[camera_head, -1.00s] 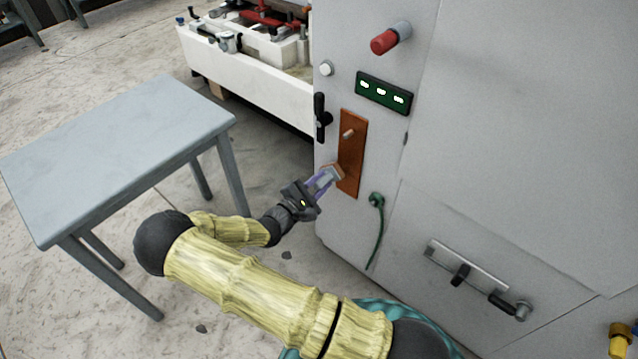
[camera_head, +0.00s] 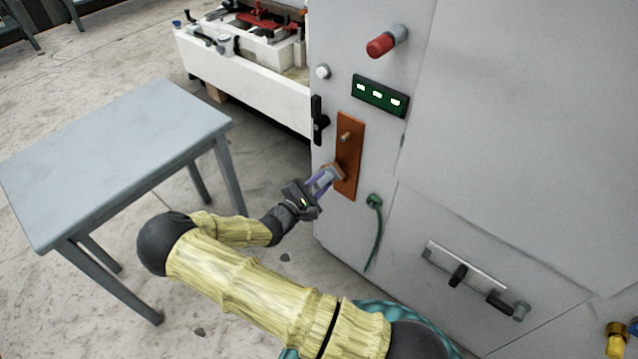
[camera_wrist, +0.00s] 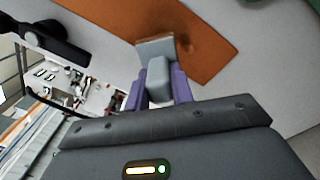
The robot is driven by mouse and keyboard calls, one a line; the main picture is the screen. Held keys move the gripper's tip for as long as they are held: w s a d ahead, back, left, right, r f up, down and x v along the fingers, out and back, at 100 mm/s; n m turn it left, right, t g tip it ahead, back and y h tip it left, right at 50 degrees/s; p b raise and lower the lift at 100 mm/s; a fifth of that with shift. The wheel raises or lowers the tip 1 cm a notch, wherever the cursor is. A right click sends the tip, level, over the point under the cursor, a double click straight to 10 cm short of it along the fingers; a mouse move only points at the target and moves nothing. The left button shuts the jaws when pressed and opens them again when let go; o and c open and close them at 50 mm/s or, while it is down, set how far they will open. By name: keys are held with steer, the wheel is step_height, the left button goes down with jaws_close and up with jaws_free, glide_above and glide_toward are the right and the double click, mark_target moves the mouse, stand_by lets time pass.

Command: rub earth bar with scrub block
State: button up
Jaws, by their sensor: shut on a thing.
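The earth bar is an orange-brown upright plate (camera_head: 349,150) with a small peg, fixed to the front of the grey cabinet. It also shows in the wrist view (camera_wrist: 195,28), running diagonally. My gripper (camera_head: 328,178) is shut on the scrub block (camera_wrist: 157,68), a grey block with a brownish pad at its far end. In the wrist view the purple fingers sit on both sides of the block. The block's pad is at the lower part of the bar and seems to touch it; the exact contact is hidden.
The grey cabinet (camera_head: 480,150) carries a black handle (camera_head: 318,120), a red knob (camera_head: 382,45), a green light panel (camera_head: 380,95) and a green cable (camera_head: 375,225) close beside the bar. A grey table (camera_head: 115,160) stands at left. A white machine bed (camera_head: 245,85) is behind.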

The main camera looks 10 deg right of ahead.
steer(key=shift+w+d, duration=0.2)
steer(key=shift+d, duration=0.1)
steer(key=s+p, duration=0.1)
steer(key=s+d+p, duration=0.1)
steer(key=p, duration=0.1)
steer(key=shift+s+d+r, duration=0.15)
steer(key=shift+s+d, duration=0.05)
steer(key=shift+d, duration=0.05)
steer(key=shift+s+d, duration=0.15)
steer(key=shift+s, duration=0.1)
steer(key=shift+s+d+p, duration=1.15)
steer(key=shift+s+p, duration=0.1)
steer(key=shift+p, duration=0.45)
